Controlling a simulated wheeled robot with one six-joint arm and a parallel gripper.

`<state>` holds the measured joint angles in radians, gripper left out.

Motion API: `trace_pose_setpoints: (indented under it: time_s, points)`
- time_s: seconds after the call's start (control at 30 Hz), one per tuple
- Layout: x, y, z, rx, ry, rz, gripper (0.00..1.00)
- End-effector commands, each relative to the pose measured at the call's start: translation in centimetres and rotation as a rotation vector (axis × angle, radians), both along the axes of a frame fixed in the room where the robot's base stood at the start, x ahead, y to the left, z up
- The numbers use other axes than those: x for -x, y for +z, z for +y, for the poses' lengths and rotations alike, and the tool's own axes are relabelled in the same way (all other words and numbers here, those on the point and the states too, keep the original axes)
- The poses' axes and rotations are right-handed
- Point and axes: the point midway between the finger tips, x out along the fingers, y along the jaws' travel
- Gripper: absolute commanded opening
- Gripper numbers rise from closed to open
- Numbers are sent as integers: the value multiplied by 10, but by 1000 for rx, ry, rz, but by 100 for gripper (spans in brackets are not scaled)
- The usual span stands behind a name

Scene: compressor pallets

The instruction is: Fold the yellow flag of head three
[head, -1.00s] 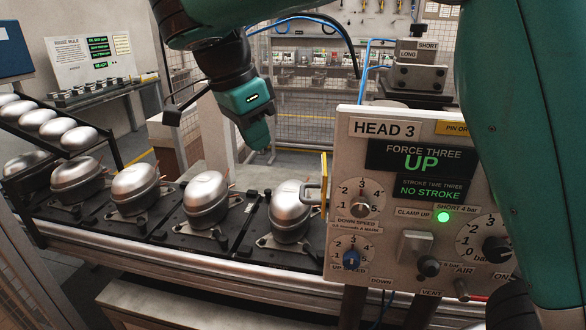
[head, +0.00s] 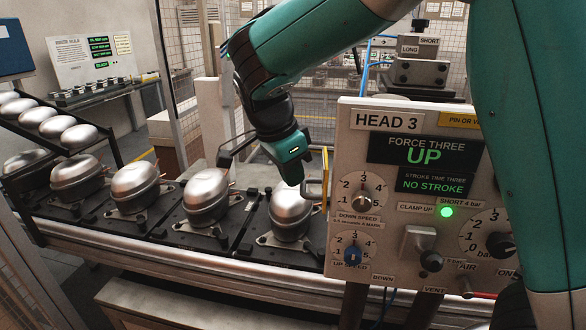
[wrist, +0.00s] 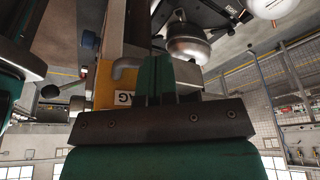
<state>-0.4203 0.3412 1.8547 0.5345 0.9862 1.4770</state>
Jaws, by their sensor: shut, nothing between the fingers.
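The yellow flag (head: 325,178) stands edge-on at the left side of the head three panel (head: 405,135), with a grey bent handle (head: 313,187) sticking out to its left. In the wrist view the yellow flag (wrist: 103,88) shows its face with a partly hidden label, and the handle (wrist: 124,66) curves beside the fingers. My gripper (head: 296,178) is shut and empty, just left of the flag, above a silver compressor. Its closed green fingers (wrist: 155,78) show in the wrist view, close to the handle; whether they touch it I cannot tell.
Several silver compressors (head: 205,190) stand on black pallets along the conveyor (head: 180,250) below my gripper. The panel's knobs and clamp lever (head: 415,240) stick out at the right. A tilted rack of silver domes (head: 50,122) is at the left.

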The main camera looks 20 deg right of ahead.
Motion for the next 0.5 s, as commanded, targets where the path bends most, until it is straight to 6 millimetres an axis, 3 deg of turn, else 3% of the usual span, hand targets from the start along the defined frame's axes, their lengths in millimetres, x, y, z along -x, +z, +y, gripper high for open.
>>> trace_pose_setpoints:
  time_s: [0.37,0.5]
  points:
    - [-1,-1,-3,0,-6,-1,0]
    - [-3,-6,-17,2,-86,-2,0]
